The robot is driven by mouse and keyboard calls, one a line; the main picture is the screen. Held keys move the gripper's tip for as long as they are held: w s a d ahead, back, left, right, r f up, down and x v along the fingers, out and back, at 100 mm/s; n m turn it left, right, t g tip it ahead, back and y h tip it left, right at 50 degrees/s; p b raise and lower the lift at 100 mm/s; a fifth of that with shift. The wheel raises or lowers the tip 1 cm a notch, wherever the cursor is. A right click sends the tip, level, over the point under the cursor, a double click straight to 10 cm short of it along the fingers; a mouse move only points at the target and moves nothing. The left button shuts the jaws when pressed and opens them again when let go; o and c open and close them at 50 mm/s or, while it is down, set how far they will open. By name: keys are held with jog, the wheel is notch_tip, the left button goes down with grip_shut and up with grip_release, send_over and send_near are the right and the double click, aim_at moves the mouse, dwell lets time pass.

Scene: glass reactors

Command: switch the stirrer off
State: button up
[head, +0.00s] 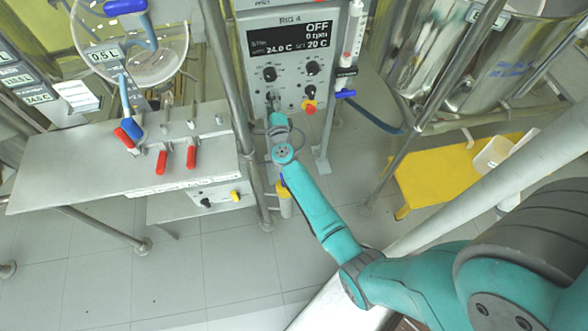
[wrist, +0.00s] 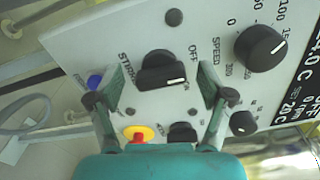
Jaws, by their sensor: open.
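The stirrer knob (wrist: 160,72) is a black rotary switch on the grey panel, lettered STIRRER, in the wrist view. Its white mark lies by the small lettering that looks like ON, to one side of OFF. My gripper (wrist: 161,98) is open, with one finger on each side of the knob; contact cannot be told. In the head view my gripper (head: 276,117) is at the lower panel and partly covers the knob. The display (head: 290,39) of the RIG 4 control box reads OFF and 0 rpm.
The SPEED knob (wrist: 262,48), smaller knobs (wrist: 243,122) and a red-and-yellow stop button (wrist: 139,133) are close by. Metal posts (head: 232,100) flank the box. A grey bench (head: 75,160) with red-handled valves is left, a yellow stool (head: 445,170) right.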

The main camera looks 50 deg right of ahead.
jog(key=s+a+n+y, duration=0.1)
jog(key=s+a, duration=0.4)
jog(key=s, duration=0.3)
jog(key=s+a+n+t+y, duration=0.1)
jog(key=s+a+n, duration=0.1)
jog(key=s+a, duration=0.3)
jog(key=s+a+n+y, duration=0.1)
jog(key=s+a, duration=0.4)
jog(key=s, duration=0.8)
jog(key=shift+a+r+t+y, duration=0.3)
jog(key=shift+a+r+t, duration=0.05)
jog(key=shift+r+t, duration=0.05)
jog(key=shift+s+n, duration=0.1)
jog(key=shift+n, duration=0.2)
